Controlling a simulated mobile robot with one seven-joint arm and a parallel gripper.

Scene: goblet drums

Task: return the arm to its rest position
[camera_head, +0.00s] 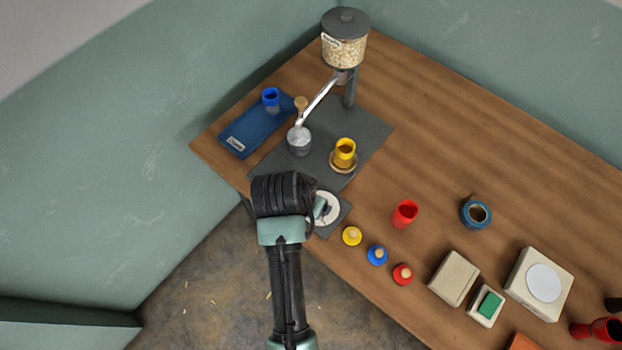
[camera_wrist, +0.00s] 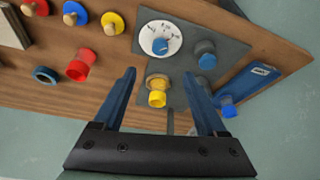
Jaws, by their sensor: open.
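My arm's dark wrist (camera_head: 283,193) hangs over the front edge of the table in the head view. My fingers are hidden there. In the wrist view my gripper (camera_wrist: 159,73) is open, its two blue fingers apart with nothing held. A yellow goblet (camera_head: 345,150) stands on a tan round stand on the grey mat; it shows in the wrist view between the fingers (camera_wrist: 157,99), beyond them and apart. My wrist partly covers a white dial (camera_head: 326,207) in the head view.
A hopper (camera_head: 344,45) of grains stands on a post at the back, beside a grey cup (camera_head: 299,143). A blue tray (camera_head: 239,140) holds a blue cup (camera_head: 271,99). A red cup (camera_head: 404,214), blue ring (camera_head: 476,212), several knobbed lids and boxes stand right. Floor shows at front left.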

